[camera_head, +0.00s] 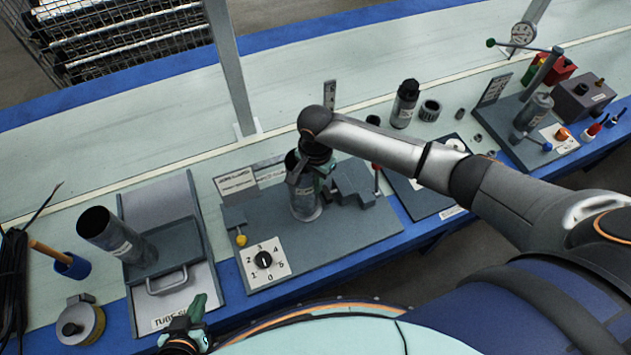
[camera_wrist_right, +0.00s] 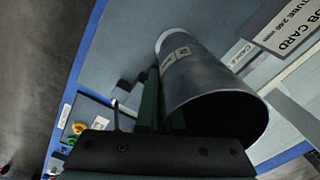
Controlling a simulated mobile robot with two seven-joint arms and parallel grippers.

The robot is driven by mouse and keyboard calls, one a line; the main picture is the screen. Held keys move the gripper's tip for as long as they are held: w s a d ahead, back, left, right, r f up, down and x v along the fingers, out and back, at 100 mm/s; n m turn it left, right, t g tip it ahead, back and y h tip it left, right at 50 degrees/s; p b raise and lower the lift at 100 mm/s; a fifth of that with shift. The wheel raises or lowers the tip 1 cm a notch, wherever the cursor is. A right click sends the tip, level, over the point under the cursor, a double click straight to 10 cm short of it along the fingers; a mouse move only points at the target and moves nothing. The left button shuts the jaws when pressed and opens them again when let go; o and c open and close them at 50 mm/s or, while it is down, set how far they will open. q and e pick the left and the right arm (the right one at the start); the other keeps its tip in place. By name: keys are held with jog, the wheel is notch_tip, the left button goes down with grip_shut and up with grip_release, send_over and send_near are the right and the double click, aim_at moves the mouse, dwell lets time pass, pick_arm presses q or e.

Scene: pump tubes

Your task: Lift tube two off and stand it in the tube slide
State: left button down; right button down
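A grey metal tube (camera_head: 304,200) is upright at the grey fixture plate (camera_head: 345,243); I cannot tell whether its foot touches the plate. My right gripper (camera_head: 308,170) is at the tube's upper part. In the right wrist view the tube (camera_wrist_right: 205,80) shows its dark open end and a white label that seems to read 2. A green finger (camera_wrist_right: 150,102) lies along its side; the other finger's contact is not clear. Another tube (camera_head: 108,232) stands, leaning, in the tube slide (camera_head: 205,255) at left. My left gripper (camera_head: 190,315) is low in front of the slide, its opening unclear.
The fixture plate carries a numbered dial (camera_head: 264,260), a yellow knob (camera_head: 241,240) and a stepped block (camera_head: 352,183). A blue holder (camera_head: 72,265) and a round brass-coloured item (camera_head: 80,322) stand left of the slide. A dark cylinder (camera_head: 405,103) stands behind. The slide's front tray area is clear.

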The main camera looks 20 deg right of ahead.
notch_tip(320, 180, up, 17)
dwell(2.8)
jog(key=shift+f, duration=0.1)
dwell(0.5)
